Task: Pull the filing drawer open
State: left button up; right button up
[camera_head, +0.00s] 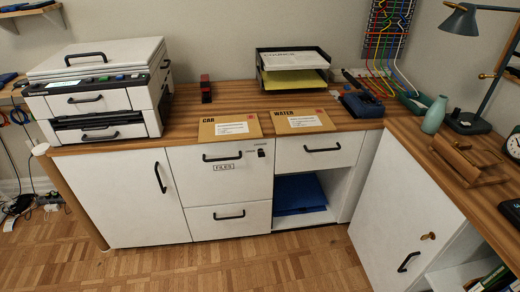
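The filing drawer (217,185) is the upper white drawer in the middle of the desk front, marked "FILES". It has a black handle (222,157) across its top and a small black lock or label piece (261,154) at its upper right. The drawer front sits flush with the cabinet, so it is shut. Neither of my grippers shows in the head view. Nothing touches the handle.
A lower drawer (229,225) sits below it. Left is a cupboard door (119,197); right are another drawer (322,149) and an open shelf with a blue object (298,197). The floor (210,268) in front is clear.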

aim_at(219, 173)
jog(key=i, duration=0.75)
jog(key=u, duration=0.85)
jog(key=i, duration=0.35)
jog(key=u, duration=0.35)
